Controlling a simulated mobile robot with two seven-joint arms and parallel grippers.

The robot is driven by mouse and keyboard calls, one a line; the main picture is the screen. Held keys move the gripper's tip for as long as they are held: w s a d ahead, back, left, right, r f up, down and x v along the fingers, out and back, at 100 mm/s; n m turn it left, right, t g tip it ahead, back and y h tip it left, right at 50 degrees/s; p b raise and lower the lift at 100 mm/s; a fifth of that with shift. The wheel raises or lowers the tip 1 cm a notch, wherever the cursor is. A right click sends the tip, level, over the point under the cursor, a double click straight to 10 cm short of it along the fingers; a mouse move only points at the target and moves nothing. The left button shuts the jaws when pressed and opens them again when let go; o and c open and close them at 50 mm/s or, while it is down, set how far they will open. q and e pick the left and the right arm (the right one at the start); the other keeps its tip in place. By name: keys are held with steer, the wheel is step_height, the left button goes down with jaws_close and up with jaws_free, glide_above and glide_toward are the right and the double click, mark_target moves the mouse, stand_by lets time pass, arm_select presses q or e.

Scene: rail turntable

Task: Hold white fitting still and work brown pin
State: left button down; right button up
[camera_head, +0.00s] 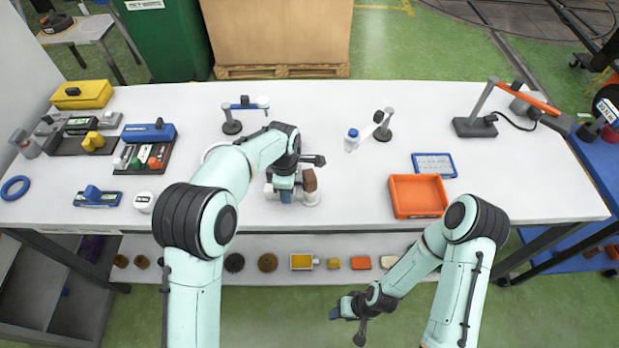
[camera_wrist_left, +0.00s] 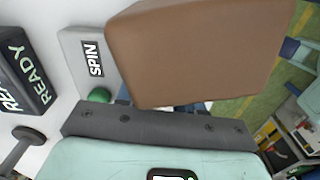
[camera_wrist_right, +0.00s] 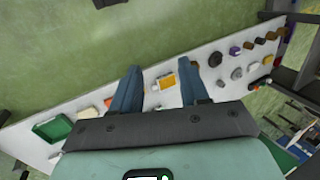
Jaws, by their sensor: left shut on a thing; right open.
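The white fitting (camera_head: 312,197) stands at the middle of the white table near its front edge. The brown pin (camera_head: 309,180) sits at its top right. My left gripper (camera_head: 286,195) is shut, with a blue finger against the white fitting; the exact contact is hidden. In the left wrist view the brown pin (camera_wrist_left: 195,50) looms as a large block in front of the fingers and covers most of them. My right gripper (camera_wrist_right: 160,88) is open and empty. In the head view it hangs low in front of the table, away from the fitting.
An orange tray (camera_head: 418,196) lies right of the fitting, with a blue-framed card (camera_head: 434,165) behind it. Small stands (camera_head: 232,126) are at the back. Blue and yellow devices crowd the left end. The lower shelf (camera_head: 205,271) holds several small parts.

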steer(key=w+a+r+n+y, duration=0.1)
steer(key=w+a+r+n, duration=1.15)
steer(key=r+n, duration=0.5)
step_height(320, 180, up, 23)
steer(key=n+t+h, duration=0.4)
steer(key=n+t, duration=0.1)
steer(key=n, duration=1.7)
glide_above(312, 183)
steer(key=s+d, duration=0.1)
steer(key=s, duration=0.3)
steer(key=x, duration=1.1)
steer(key=shift+d, duration=0.1)
jaws_close()
